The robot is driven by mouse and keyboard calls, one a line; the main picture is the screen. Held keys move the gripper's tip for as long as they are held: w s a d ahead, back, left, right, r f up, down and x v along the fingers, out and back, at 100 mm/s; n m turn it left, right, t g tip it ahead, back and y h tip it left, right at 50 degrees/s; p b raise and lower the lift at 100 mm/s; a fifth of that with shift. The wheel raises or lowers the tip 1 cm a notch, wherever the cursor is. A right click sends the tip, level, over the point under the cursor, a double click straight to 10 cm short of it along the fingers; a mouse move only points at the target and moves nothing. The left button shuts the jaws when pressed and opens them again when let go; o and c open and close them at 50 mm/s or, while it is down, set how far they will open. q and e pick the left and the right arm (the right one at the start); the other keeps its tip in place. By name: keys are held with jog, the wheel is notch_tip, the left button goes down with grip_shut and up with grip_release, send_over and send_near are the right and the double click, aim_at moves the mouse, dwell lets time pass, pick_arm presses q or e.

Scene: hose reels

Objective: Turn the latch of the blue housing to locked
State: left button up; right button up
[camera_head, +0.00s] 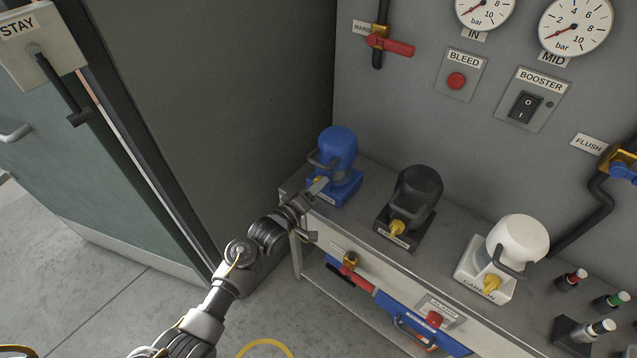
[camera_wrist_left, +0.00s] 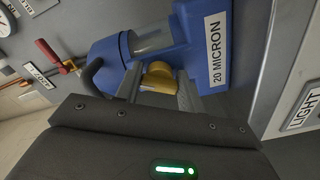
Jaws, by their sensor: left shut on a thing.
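The blue housing (camera_head: 338,150) stands at the left end of the grey bench, against the dark cabinet side. It also shows in the left wrist view (camera_wrist_left: 196,48), tilted, with a "20 MICRON" label. Its yellow latch (camera_wrist_left: 160,76) sits at the front of the base. My left gripper (camera_head: 318,186) reaches the front of the housing from the lower left. In the left wrist view its two fingers (camera_wrist_left: 160,88) lie either side of the yellow latch and are shut on it. The fingers partly hide the latch. My right gripper is not in view.
A black housing (camera_head: 418,190) and a white housing (camera_head: 517,243), each with a yellow latch, stand to the right on the bench (camera_head: 358,228). Gauges, a booster switch (camera_head: 526,100) and a bleed button (camera_head: 457,81) are on the wall behind. Open floor (camera_head: 120,300) lies at lower left.

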pick_arm(q)
jog(key=n+p, duration=0.2)
jog(key=n, duration=0.2)
jog(key=shift+s, duration=0.15)
jog(key=shift+n+p, duration=0.55)
jog(key=shift+n, duration=0.25)
jog(key=shift+f, duration=0.1)
jog(key=shift+n, duration=0.4)
jog(key=o, duration=1)
jog(key=shift+s+a, duration=0.15)
jog(key=shift+a, duration=0.05)
jog(key=v, duration=1)
jog(key=shift+s+a+b, duration=0.1)
jog(key=shift+s+b, duration=0.1)
jog(key=shift+b, duration=0.1)
